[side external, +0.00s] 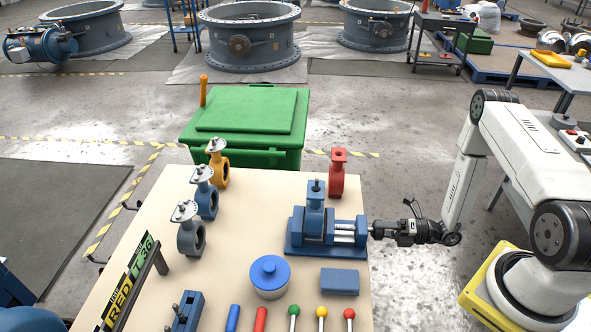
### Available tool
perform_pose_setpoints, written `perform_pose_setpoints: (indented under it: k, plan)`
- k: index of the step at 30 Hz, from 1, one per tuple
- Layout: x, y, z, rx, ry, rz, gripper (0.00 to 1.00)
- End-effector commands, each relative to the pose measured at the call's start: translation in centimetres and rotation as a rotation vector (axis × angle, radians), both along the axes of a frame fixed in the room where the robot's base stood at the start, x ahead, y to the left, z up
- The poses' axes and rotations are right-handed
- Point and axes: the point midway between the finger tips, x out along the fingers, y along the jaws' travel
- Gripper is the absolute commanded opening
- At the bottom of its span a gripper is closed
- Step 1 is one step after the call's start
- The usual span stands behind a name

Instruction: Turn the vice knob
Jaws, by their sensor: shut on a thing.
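A blue vice (308,242) sits at the right side of the table. A small blue valve (315,205) stands upright in the vice between its jaws. The vice knob is at the vice's right end, by the table's edge, and is mostly hidden by my gripper. My gripper (377,230) reaches in level from the right, past the table edge, with its fingers shut on the knob. The bright screw rods (344,234) of the vice show between its jaw and its right end block.
A blue-lidded jar (269,276), a blue block (340,281) and several coloured-knob tools lie in front. A green bin (247,125) stands behind the table.

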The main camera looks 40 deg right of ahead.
Motion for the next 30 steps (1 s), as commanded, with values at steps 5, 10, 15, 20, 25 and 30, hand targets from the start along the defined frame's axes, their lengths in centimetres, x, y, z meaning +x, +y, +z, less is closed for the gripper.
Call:
perform_pose_setpoints:
  k: [5, 10, 15, 20, 25, 30]
  plan:
    - [-0.03, 0.06, 0.02, -0.119, -0.118, 0.002, 0.16]
    - [-0.04, 0.07, 0.06, -0.234, -0.233, 0.002, 0.16]
    - [-0.07, 0.10, 0.09, -0.348, -0.347, 0.002, 0.16]
    - [-0.09, 0.12, 0.11, -0.455, -0.454, 0.002, 0.16]
    - [-0.12, 0.14, 0.13, -0.570, -0.569, 0.002, 0.16]
    - [-0.15, 0.17, 0.13, -0.684, -0.683, 0.002, 0.16]
